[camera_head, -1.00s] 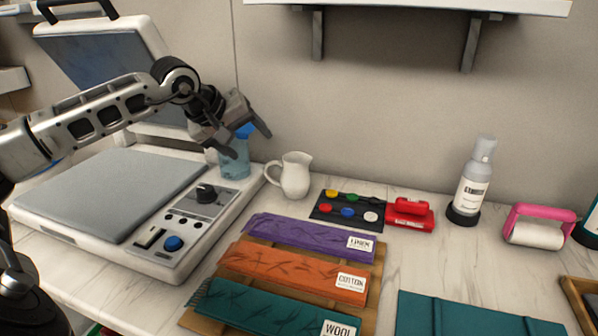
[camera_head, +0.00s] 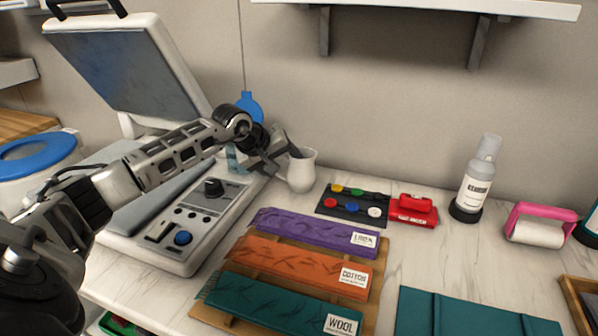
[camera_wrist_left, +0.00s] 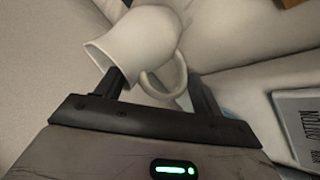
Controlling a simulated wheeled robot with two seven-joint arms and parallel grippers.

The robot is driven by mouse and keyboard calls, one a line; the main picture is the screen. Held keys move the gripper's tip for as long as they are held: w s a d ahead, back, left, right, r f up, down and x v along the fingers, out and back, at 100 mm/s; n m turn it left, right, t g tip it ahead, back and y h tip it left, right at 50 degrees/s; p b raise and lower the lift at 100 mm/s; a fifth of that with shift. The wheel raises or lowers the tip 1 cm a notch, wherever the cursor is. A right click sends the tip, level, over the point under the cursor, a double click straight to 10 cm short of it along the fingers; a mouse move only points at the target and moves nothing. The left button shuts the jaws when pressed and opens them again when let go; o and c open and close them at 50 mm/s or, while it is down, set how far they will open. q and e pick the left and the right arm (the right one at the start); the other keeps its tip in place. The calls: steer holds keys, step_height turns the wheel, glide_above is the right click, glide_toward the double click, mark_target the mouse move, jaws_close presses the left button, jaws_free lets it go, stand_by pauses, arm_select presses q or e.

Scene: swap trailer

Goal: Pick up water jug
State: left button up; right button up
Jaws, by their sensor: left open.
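The white water jug (camera_head: 302,170) stands upright on the marble counter, right of the flat-bed machine. My left gripper (camera_head: 282,160) is open at the jug's left side, and its fingers partly cover that side. In the left wrist view the jug (camera_wrist_left: 133,42) lies ahead of the open gripper (camera_wrist_left: 160,88). Its looped handle (camera_wrist_left: 178,75) shows between the two fingers. One finger overlaps the jug near its mouth; I cannot tell whether it touches. My right gripper is not in view.
The machine (camera_head: 200,215) with its raised lid is beside the jug, and a blue-topped clear container (camera_head: 250,105) is partly behind my gripper. A shelf (camera_head: 420,10) hangs above.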

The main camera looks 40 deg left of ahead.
arm_select(q)
steer(key=c, duration=1.1)
steer(key=shift+r, duration=0.1)
steer(key=shift+r, duration=0.15)
